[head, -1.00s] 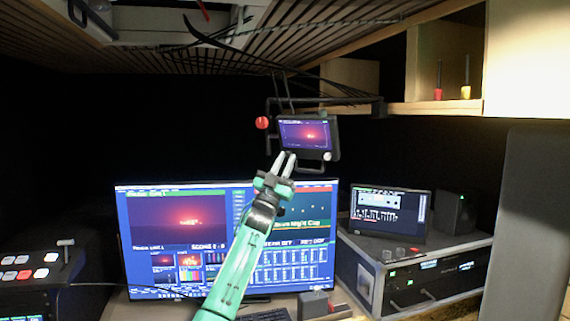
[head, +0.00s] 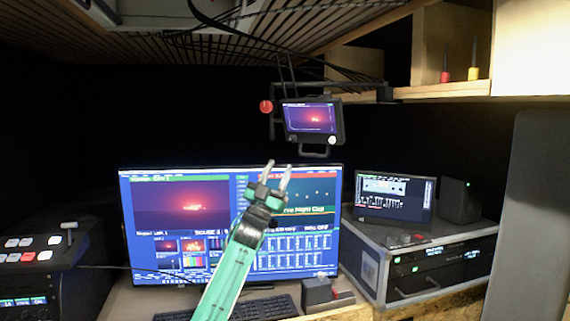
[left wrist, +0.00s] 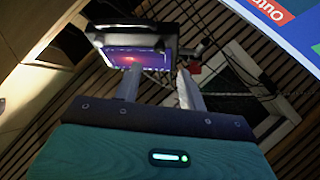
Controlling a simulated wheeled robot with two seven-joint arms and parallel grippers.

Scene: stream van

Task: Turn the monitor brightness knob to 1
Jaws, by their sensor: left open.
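A small monitor (head: 310,118) hangs below the shelf, its screen lit with a red and purple picture. A pale round knob (head: 333,139) sits at its lower right corner; its setting is too small to read. My left gripper (head: 279,166) is open and empty, below and left of the knob, apart from the monitor in the picture. In the left wrist view the monitor (left wrist: 137,57) shows beyond the two spread fingers (left wrist: 157,84); I cannot make out the knob there. My right gripper is not in view.
A red ball-shaped knob (head: 266,106) is left of the hanging monitor. A large screen (head: 150,228) stands behind my left arm. A rack case (head: 372,262) carrying a small display (head: 395,196) is at right. A switcher panel (head: 60,265) is at left. Cables hang above.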

